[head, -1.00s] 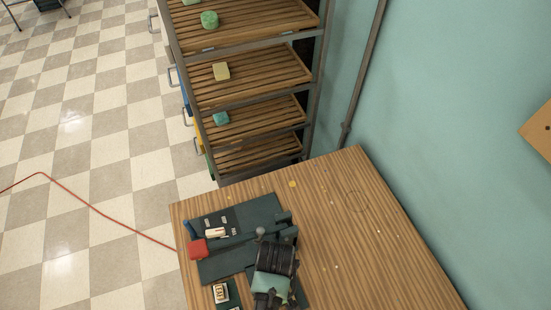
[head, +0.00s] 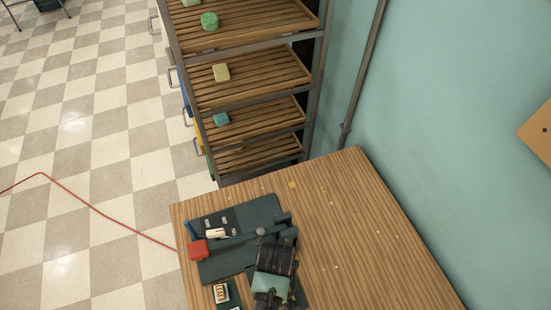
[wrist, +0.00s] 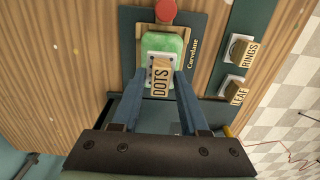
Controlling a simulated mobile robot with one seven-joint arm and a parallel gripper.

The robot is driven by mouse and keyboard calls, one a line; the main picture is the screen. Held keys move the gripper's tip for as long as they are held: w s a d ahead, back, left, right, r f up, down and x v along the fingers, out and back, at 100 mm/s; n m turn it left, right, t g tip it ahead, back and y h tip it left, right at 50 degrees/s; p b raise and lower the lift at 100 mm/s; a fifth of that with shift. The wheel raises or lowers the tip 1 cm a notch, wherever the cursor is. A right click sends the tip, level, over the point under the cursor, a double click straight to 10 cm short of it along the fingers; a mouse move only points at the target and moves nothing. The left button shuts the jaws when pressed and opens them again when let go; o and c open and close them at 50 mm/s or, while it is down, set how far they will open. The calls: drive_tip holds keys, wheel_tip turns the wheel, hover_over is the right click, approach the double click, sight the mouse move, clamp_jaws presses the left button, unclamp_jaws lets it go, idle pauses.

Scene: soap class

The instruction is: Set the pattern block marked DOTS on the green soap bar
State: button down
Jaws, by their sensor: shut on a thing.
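The block marked DOTS (wrist: 161,78) is between the blue fingers of my gripper (wrist: 164,92) in the wrist view. My gripper is shut on it. The block's lettered face shows, with a pale plate around its far end. In the head view my arm hides the soap and the held block.
Blocks marked RINGS (wrist: 241,50) and LEAF (wrist: 234,89) sit in a dark tray at the right of the wrist view. A red knob (wrist: 165,11) stands beyond the soap. A slatted rack (head: 250,85) with soaps stands behind the table.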

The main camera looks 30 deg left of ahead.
drive_tip(key=shift+f, duration=0.6)
idle(0.7)
unclamp_jaws()
idle(0.6)
drive_tip(key=shift+r+p, duration=3.05)
drive_tip(key=shift+p, duration=0.05)
